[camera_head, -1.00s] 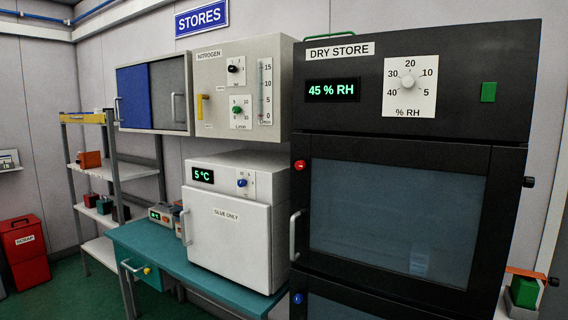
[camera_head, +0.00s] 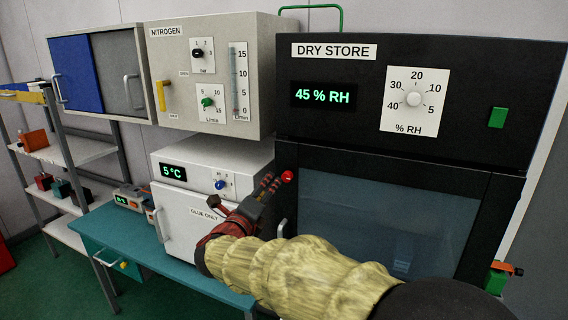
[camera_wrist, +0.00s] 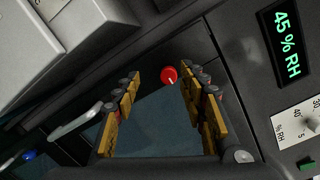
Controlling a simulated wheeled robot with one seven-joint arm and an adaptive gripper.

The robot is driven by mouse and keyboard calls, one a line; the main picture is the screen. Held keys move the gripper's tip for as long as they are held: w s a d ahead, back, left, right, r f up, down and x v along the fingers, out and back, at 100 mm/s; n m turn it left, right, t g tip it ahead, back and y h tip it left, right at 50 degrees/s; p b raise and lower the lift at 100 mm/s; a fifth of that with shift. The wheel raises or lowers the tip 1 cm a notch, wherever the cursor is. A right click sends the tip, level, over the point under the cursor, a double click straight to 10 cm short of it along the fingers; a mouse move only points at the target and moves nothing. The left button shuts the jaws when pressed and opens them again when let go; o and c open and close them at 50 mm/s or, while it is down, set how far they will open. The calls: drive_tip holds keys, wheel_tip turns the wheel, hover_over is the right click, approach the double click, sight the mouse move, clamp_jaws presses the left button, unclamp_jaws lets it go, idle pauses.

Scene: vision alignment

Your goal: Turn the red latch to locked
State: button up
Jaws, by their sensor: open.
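The red latch (camera_head: 287,176) is a small round knob at the upper left of the dark dry store door (camera_head: 390,225). In the wrist view the red latch (camera_wrist: 169,75) shows face on, with a short pale mark toward its lower edge. My gripper (camera_head: 270,185) is open and empty, with its fingertips just left of the latch in the head view. In the wrist view my gripper (camera_wrist: 162,72) has its two fingers spread, with the latch in the gap beyond the tips. I cannot tell whether either finger touches it.
The door handle (camera_wrist: 76,124) is close to the left finger in the wrist view. The white glue fridge (camera_head: 185,215) stands left of the dry store on a teal bench (camera_head: 165,250). The nitrogen cabinet (camera_head: 180,115) hangs above it.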

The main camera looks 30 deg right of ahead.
sight(285, 178)
drive_tip(key=w+d, duration=0.1)
drive_tip(key=d, duration=0.1)
drive_tip(key=w+d+m+g+p, duration=0.1)
drive_tip(key=d, duration=0.2)
drive_tip(key=w+d+m+h, duration=0.1)
drive_tip(key=d, duration=0.1)
drive_tip(key=shift+w+d+g, duration=0.25)
drive_tip(key=shift+w+g, duration=0.05)
drive_tip(key=shift+c, duration=0.5)
clamp_jaws()
